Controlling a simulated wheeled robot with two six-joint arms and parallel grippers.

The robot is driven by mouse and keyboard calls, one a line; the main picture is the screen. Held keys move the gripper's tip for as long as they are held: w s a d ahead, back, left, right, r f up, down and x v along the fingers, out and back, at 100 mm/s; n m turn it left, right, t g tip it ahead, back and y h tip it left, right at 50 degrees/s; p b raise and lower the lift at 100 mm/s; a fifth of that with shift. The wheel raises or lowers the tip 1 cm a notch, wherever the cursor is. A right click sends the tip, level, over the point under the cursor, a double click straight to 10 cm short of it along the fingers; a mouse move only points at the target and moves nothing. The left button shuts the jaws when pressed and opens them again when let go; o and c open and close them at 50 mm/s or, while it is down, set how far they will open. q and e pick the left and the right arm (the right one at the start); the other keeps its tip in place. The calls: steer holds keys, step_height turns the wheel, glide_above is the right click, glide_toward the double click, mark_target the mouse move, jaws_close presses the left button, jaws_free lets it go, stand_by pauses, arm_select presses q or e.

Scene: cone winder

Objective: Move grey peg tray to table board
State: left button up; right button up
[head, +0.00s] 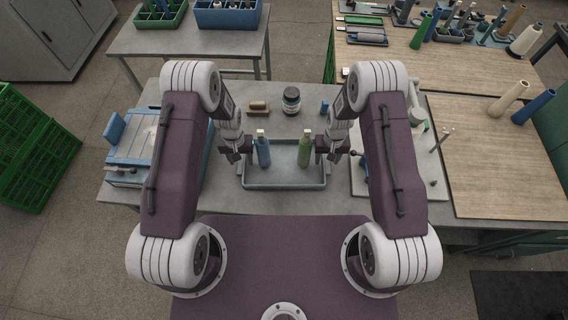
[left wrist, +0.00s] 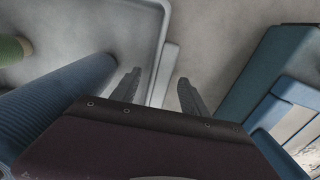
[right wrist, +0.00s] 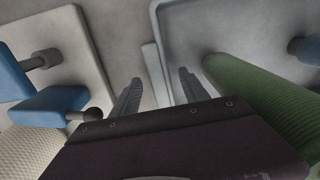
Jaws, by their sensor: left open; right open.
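The grey peg tray (head: 284,179) lies on the grey table in front of me. A blue cone (head: 263,151) and a green cone (head: 304,150) stand in it. My left gripper (head: 235,154) is open above the tray's left end; the left wrist view shows the tray's end lip (left wrist: 167,72) between its fingers (left wrist: 157,90). My right gripper (head: 334,155) is open above the right end, and the right wrist view shows a lip (right wrist: 155,75) between its fingers (right wrist: 158,90). Whether the fingers touch the lips is unclear. A wooden board (head: 500,150) lies at the right.
A pale plate with posts (head: 432,170) lies between the tray and the wooden board. A blue fixture (head: 135,150) stands at the left. A dark jar (head: 291,101) and a brush-like brown item (head: 259,106) stand behind the tray.

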arm_select(q)
jaws_close()
arm_select(e)
jaws_close()
stand_by(1.1)
